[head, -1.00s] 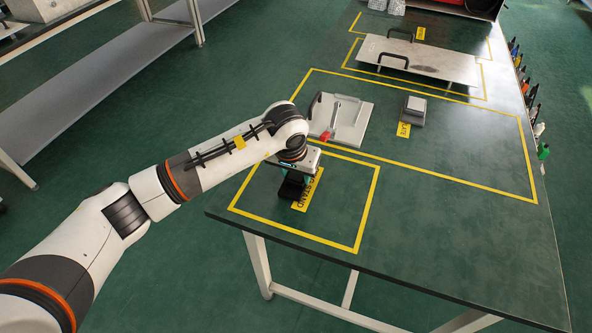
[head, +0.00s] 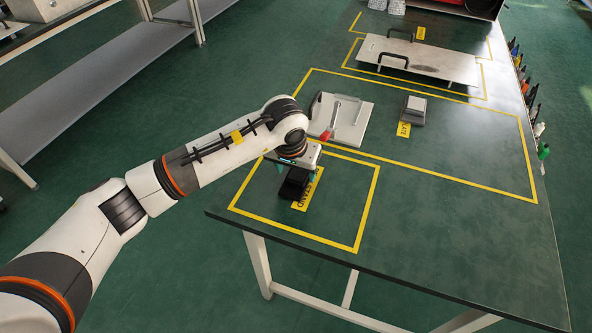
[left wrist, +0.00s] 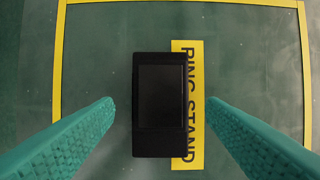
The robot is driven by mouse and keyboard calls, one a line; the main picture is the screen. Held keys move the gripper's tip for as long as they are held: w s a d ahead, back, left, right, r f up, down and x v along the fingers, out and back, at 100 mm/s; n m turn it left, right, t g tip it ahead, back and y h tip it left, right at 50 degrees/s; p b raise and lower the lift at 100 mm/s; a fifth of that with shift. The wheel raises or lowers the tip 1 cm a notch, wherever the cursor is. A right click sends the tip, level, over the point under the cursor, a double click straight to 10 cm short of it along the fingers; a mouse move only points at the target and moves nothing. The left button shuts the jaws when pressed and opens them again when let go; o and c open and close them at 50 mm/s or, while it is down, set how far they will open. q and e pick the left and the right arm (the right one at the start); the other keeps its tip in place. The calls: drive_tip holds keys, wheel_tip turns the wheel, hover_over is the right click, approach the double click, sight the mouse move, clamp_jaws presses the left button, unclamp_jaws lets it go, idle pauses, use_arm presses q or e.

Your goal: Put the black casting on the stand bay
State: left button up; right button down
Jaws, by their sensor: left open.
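The black casting (head: 293,184) rests on the green table inside a yellow-taped bay (head: 360,222) at the near left corner. In the left wrist view the casting (left wrist: 160,105) is a black block lying partly over a yellow label (left wrist: 190,60) that reads "RING STAND". My left gripper (head: 297,167) is above the casting. In the left wrist view its two teal fingers (left wrist: 158,103) are open, one on each side of the casting, with gaps between. My right gripper is not in view.
Behind the bay, a larger taped area holds a light plate with a red-tipped handle (head: 345,118) and a small grey block (head: 413,110). A metal plate with black handles (head: 425,60) lies farther back. Several bottles line the right edge. The table's near right is clear.

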sight(291, 192)
use_arm(q)
drive_tip(key=d+v, duration=0.1)
drive_tip(key=v, duration=0.9)
drive_tip(key=shift+s+a+r, duration=0.2)
drive_tip(key=shift+a+r, duration=0.1)
drive_tip(key=shift+a, duration=0.2)
